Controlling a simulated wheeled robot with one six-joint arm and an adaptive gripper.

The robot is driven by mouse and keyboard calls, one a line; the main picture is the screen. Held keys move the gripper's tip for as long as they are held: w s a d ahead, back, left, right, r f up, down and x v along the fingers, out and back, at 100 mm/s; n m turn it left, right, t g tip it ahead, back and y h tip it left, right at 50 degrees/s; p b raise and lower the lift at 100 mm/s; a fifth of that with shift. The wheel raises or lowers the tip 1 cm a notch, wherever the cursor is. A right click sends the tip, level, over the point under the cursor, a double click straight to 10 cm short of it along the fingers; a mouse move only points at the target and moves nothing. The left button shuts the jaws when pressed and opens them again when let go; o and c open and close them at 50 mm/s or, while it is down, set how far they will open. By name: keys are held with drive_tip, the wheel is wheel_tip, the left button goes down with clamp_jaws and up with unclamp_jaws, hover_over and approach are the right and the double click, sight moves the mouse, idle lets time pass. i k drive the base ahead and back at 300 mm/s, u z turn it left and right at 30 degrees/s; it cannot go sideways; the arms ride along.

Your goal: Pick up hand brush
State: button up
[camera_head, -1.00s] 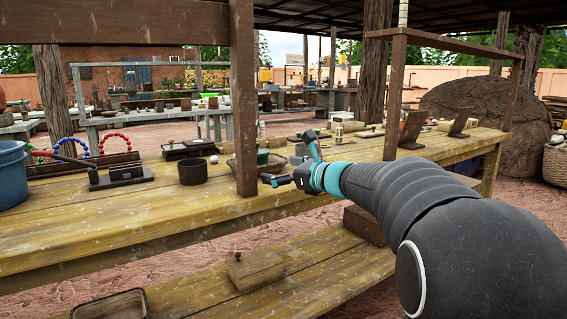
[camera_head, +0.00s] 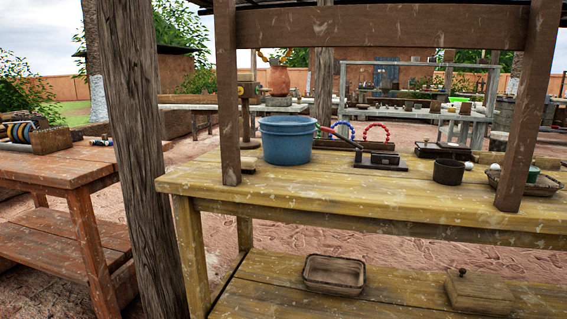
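I cannot pick out a hand brush for certain in the head view. A flat wooden block with a small knob on top (camera_head: 480,291) lies on the lower shelf at the right; I cannot tell whether it is a brush. My gripper and arm are out of this view.
The yellowish wooden workbench (camera_head: 330,205) holds a blue bucket (camera_head: 288,142), a dark round pot (camera_head: 448,172) and a basket (camera_head: 528,184). A shallow tray (camera_head: 334,275) lies on its lower shelf. A thick wooden post (camera_head: 140,150) stands between it and a reddish table (camera_head: 60,172).

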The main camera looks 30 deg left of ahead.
sight(249, 165)
drive_tip(key=i, duration=0.3)
drive_tip(key=u, duration=0.9)
